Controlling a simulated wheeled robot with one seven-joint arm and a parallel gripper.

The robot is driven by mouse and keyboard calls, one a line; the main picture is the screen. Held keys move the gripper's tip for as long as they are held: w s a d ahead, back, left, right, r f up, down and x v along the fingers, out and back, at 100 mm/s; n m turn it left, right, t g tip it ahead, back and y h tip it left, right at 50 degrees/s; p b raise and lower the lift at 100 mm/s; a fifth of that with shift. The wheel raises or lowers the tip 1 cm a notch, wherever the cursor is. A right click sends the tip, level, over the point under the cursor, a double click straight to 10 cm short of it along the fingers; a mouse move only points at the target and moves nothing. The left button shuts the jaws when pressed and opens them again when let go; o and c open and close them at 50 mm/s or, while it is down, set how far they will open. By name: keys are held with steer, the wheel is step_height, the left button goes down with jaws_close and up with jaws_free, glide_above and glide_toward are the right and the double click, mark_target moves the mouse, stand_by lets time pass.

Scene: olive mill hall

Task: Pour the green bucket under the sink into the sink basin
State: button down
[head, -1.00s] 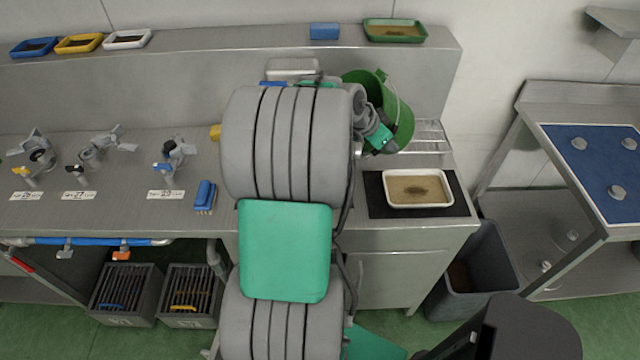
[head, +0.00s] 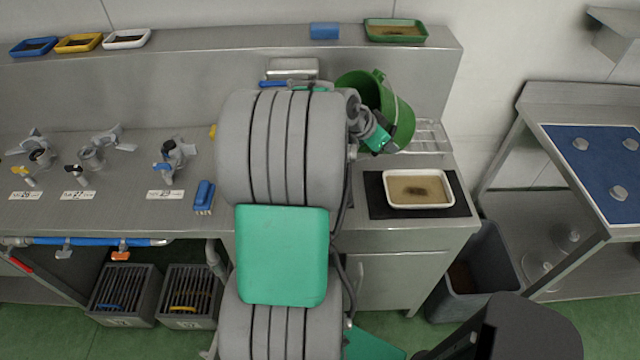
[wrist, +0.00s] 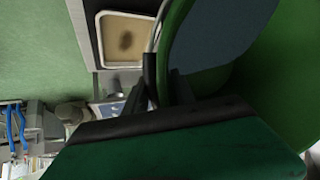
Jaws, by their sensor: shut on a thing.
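The green bucket (head: 404,118) is at the back right of the steel counter, tilted, its mouth turned toward the left and up in the head view. My gripper (head: 384,143) is shut on it at its near side. In the wrist view the bucket (wrist: 288,75) fills the right, with a dark grey-blue area inside its mouth; I cannot tell whether that is liquid. My gripper's dark fingers (wrist: 163,92) show against it. My arm covers the middle of the counter, and the sink basin cannot be made out behind it.
A white tray with brown residue (head: 428,203) lies on a black mat (head: 376,196) right of my arm. A wire rack (head: 432,137) is beside the bucket. A blue brush (head: 204,196) and valve fittings (head: 170,156) lie left. A grey bin (head: 478,275) stands below right.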

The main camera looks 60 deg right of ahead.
steer(key=shift+w+r+h, duration=0.15)
steer(key=shift+r+h, duration=0.15)
steer(key=shift+h, duration=0.2)
stand_by(0.5)
steer(key=shift+d+g, duration=0.15)
steer(key=shift+g, duration=0.15)
steer(key=shift+m, duration=0.3)
